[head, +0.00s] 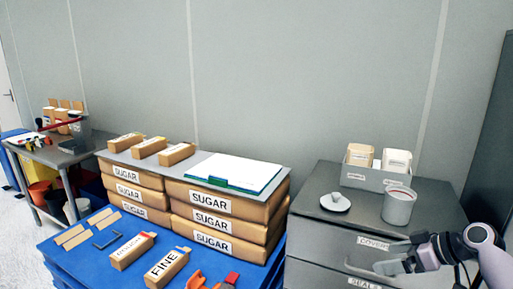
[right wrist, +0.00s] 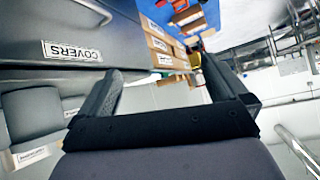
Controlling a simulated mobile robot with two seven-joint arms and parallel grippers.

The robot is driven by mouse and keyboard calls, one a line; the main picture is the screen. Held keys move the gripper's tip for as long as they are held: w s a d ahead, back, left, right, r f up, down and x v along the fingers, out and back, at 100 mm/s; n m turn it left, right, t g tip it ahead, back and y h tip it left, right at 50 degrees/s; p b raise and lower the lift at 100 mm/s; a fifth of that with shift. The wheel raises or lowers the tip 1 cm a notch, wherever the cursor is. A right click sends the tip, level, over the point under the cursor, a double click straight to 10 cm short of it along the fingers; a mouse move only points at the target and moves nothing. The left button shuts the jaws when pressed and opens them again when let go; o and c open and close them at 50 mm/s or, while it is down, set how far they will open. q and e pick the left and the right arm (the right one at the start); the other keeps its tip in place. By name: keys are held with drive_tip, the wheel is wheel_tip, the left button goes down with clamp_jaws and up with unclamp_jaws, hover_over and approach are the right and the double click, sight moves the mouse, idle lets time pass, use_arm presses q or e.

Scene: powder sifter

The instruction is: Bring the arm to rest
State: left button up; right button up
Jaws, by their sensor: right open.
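My right gripper (head: 376,256) is at the lower right of the head view, in front of the grey drawer cabinet. Its fingers point left and are apart, with nothing between them. In the right wrist view, the two dark fingers of the right gripper (right wrist: 160,75) are spread, with the drawer labelled COVERS (right wrist: 75,50) to their left. In the head view I cannot tell whether the gripper touches the cabinet front. My left gripper is not in view.
The drawer cabinet (head: 320,228) bears a grey bin (head: 375,182) of cartons, a pail (head: 398,207) and a white dish (head: 335,203). Left of it, stacked sugar sacks (head: 210,220) stand on a blue pallet (head: 80,262). A side table (head: 60,157) is far left.

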drive_tip(key=s+a+f+m+t+h+b, duration=0.1)
drive_tip(key=s+a+f+m+h, duration=0.15)
drive_tip(key=s+f, duration=0.65)
drive_tip(key=s+a+f+m+h, duration=0.15)
drive_tip(key=s+a+f, duration=0.3)
drive_tip(key=f, duration=0.85)
drive_tip(key=s+a+m+t+h+b, duration=0.1)
drive_tip(key=s+a+t, duration=0.2)
drive_tip(key=s, duration=1.2)
drive_tip(key=shift+s+a+f+m+h, duration=0.3)
drive_tip(key=shift+a+m, duration=0.1)
drive_tip(key=shift+a, duration=0.8)
